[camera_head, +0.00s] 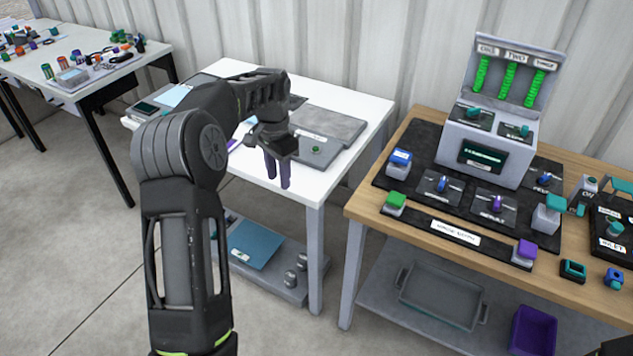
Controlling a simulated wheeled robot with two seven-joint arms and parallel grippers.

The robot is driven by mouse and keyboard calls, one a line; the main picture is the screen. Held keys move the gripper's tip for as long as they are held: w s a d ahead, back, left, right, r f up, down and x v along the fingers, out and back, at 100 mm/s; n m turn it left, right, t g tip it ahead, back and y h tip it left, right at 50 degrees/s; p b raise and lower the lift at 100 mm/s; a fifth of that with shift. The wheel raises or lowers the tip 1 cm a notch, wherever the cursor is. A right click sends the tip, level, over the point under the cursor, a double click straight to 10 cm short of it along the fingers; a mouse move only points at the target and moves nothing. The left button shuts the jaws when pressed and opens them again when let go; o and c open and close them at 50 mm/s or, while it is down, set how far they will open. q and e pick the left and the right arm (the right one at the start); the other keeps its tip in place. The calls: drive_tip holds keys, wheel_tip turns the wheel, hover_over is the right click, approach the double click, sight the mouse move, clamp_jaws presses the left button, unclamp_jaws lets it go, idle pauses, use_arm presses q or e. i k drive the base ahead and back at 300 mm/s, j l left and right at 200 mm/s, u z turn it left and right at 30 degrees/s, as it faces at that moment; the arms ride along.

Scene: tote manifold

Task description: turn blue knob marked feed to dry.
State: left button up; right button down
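Two blue knobs sit on dark plates on the wooden bench's black mat: one at the front left (442,184) and one at the right, behind the purple knob (544,180). The right one's label seems to read FEED; the print is too small to be sure, and its pointer setting cannot be read. My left gripper (278,172) hangs with purple fingers pointing down, slightly apart and empty, near the white table's front edge. It is well left of both knobs and touches neither.
A grey console (490,145) with green coils stands at the back of the wooden bench (375,212). A purple knob (497,203), a green button (396,200) and a purple button (525,250) are nearby. A floor gap separates the bench from the white table (345,165).

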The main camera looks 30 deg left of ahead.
sight(543, 181)
drive_tip(key=i+l+z, duration=0.4)
drive_tip(key=i+l, duration=0.15)
drive_tip(key=l, duration=0.25)
drive_tip(key=i+l+z, duration=0.35)
drive_tip(key=i+l, duration=0.3)
drive_tip(key=i+l+u, duration=0.1)
drive_tip(key=i, duration=0.2)
